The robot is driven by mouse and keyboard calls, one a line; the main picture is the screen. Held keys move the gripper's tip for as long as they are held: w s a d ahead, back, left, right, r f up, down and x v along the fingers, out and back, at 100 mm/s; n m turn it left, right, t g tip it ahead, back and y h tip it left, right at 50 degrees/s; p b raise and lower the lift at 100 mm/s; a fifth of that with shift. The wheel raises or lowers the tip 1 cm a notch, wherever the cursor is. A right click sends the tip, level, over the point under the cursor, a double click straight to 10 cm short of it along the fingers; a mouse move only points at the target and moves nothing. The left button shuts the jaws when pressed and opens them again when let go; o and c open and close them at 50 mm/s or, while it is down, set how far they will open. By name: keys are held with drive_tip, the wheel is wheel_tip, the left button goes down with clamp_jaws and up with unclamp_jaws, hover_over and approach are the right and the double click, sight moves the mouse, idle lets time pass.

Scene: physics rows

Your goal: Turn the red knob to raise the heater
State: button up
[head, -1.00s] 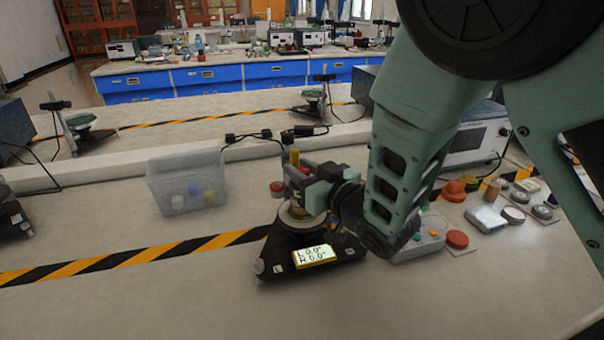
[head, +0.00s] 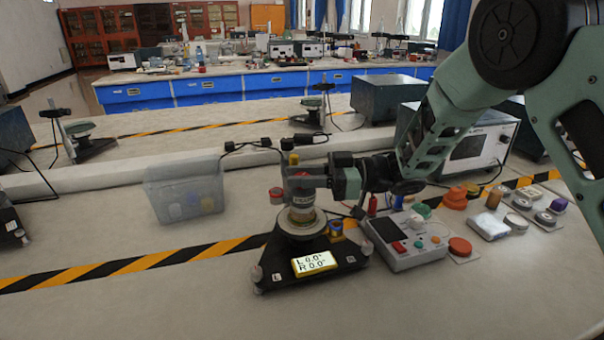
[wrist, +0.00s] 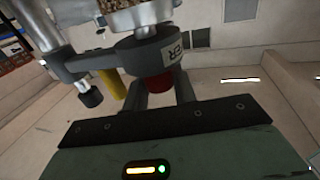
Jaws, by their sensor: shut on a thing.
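The apparatus stands on the bench on a black three-cornered base (head: 285,268) with a lit display (head: 314,262) reading L 0.0, R 0.0. In the wrist view the red knob (wrist: 157,84) sits under a dark, labelled clamp arm (wrist: 140,55), between my fingers. My gripper (wrist: 158,92) is shut on it. A silver round part (wrist: 135,15), possibly the heater, shows above the clamp arm. In the head view my gripper (head: 318,182) reaches in from the right at the upper part of the apparatus.
A clear plastic bin (head: 185,188) stands to the left. A grey control box (head: 405,242) with buttons stands close on the right, with small parts and a white instrument (head: 470,145) beyond. Cables run behind the apparatus. The front bench surface is clear.

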drive_tip(key=n+g+h, duration=0.1)
drive_tip(key=n+g, duration=0.1)
drive_tip(key=g, duration=0.2)
drive_tip(key=n+g+h+p, duration=0.1)
drive_tip(key=n+g, duration=0.2)
drive_tip(key=g, duration=0.1)
drive_tip(key=shift+n, duration=0.3)
drive_tip(key=shift+n+g+h+p, duration=0.3)
drive_tip(key=shift+n+g+h, duration=1.7)
drive_tip(key=shift+g, duration=0.5)
drive_tip(key=shift+h, duration=0.3)
drive_tip(key=o, duration=1)
drive_tip(key=shift+c, duration=0.2)
